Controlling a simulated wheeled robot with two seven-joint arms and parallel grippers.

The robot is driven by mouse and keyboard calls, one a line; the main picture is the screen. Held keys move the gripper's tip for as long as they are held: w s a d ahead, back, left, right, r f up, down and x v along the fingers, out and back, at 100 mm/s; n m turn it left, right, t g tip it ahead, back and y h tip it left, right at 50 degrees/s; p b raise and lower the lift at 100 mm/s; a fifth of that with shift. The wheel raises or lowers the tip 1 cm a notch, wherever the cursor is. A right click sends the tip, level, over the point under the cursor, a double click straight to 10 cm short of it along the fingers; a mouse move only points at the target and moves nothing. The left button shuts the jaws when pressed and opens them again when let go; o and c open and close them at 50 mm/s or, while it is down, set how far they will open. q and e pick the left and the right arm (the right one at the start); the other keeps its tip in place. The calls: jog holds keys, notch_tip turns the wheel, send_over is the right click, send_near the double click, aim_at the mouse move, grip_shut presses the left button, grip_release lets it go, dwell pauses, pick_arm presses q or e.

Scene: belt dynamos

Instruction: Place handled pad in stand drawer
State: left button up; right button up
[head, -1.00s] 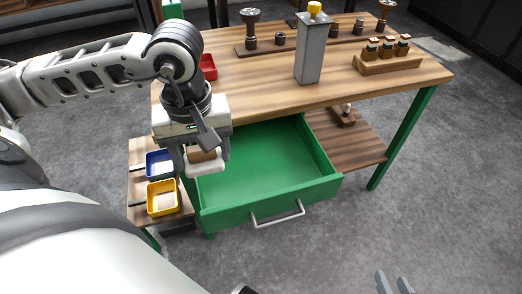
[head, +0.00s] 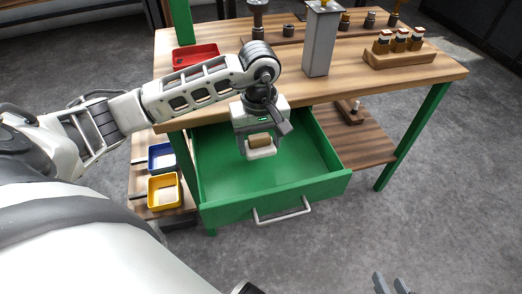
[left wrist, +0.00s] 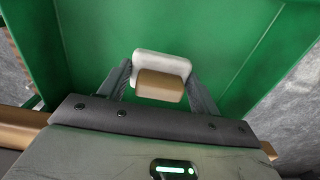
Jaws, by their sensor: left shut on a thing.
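The handled pad (head: 262,153) has a white base and a brown, rounded handle. My left gripper (head: 259,141) is shut on its handle and holds it over the open green drawer (head: 215,170) of the stand. In the left wrist view the pad's brown handle (left wrist: 160,86) lies between the two fingers, with the white base beyond it and the green drawer floor behind. I cannot tell how far the pad is above the drawer floor. The drawer looks empty otherwise. My right gripper (head: 392,284) shows only its finger tips at the bottom edge; they are apart with nothing between them.
The wooden tabletop (head: 350,85) overhangs the drawer's back. On it are a grey post (head: 322,42), a red tray (head: 195,56) and a wooden rack (head: 400,55). Blue (head: 162,157) and yellow (head: 164,191) bins sit left of the drawer. The drawer handle (head: 282,212) faces the front.

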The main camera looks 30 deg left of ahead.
aim_at(261, 150)
pick_arm(q)
jog(key=shift+w+f, duration=0.2)
jog(key=shift+f, duration=0.15)
notch_tip(261, 150, down, 3)
jog(key=shift+r+b, duration=0.2)
jog(key=shift+b, duration=0.15)
jog(key=shift+f, duration=0.4)
jog(key=o, duration=1)
jog(key=shift+c, duration=0.2)
jog(key=shift+r, duration=0.1)
pick_arm(e)
jog(key=shift+w+a+f, duration=0.2)
jog(key=shift+f, duration=0.35)
pick_arm(q)
jog(key=shift+r, duration=0.1)
pick_arm(e)
jog(key=shift+r, duration=0.1)
